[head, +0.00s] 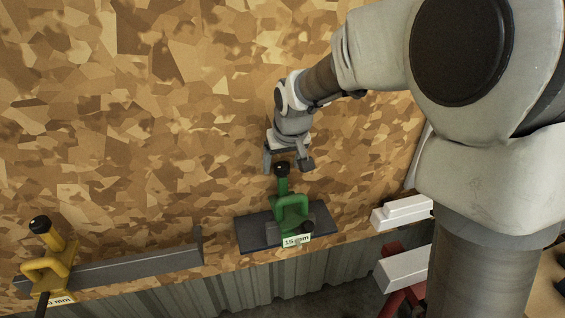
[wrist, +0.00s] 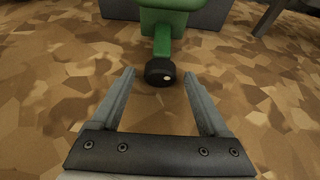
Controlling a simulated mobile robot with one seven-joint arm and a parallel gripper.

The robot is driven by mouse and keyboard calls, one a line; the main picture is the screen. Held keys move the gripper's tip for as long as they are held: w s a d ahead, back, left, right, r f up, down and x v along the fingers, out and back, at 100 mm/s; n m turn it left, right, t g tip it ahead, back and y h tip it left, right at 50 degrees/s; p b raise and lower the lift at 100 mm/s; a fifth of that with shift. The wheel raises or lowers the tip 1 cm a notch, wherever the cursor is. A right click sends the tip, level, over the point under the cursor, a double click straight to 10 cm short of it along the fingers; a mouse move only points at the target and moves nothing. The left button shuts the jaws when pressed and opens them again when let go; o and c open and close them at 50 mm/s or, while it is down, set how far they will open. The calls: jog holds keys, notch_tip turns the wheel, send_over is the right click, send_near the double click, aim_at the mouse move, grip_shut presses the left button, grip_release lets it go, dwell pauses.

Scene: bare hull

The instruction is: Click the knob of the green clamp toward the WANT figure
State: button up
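The green clamp (head: 291,214) stands on a dark grey plate (head: 257,231) near the edge of the board. A small white label (head: 296,240) on its near side reads 15 mm. Its black knob (head: 282,169) sits on top of a green stem. My gripper (head: 289,164) is at the knob, with its fingers apart. In the wrist view the open fingers (wrist: 162,80) point toward the black knob (wrist: 160,71), which lies between or just beyond the tips; I see no finger touching it. The top of the clamp body is cut off there. No WANT figure is legible.
A yellow clamp (head: 50,258) with a partly hidden mm label sits on a long grey bar (head: 135,268) at lower left. White blocks (head: 402,213) and a red part (head: 393,302) lie at lower right. Corrugated metal (head: 245,287) runs below the board, which is otherwise clear.

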jog(key=b+v, duration=0.1)
jog(key=v, duration=1.6)
jog(key=shift+s+r, duration=0.15)
jog(key=shift+d, duration=0.2)
jog(key=s+d+f+m, duration=0.1)
jog(key=s+d+f, duration=0.1)
jog(key=s+d, duration=0.2)
jog(key=s+d+f+m+t, duration=0.1)
jog(key=s+d+f, duration=0.2)
jog(key=s, duration=0.6)
jog(key=s+d+f+m+h+b, duration=0.1)
jog(key=s+d+f, duration=0.2)
jog(key=s+d, duration=0.2)
jog(key=shift+s+d, duration=0.3)
jog(key=shift+s, duration=0.45)
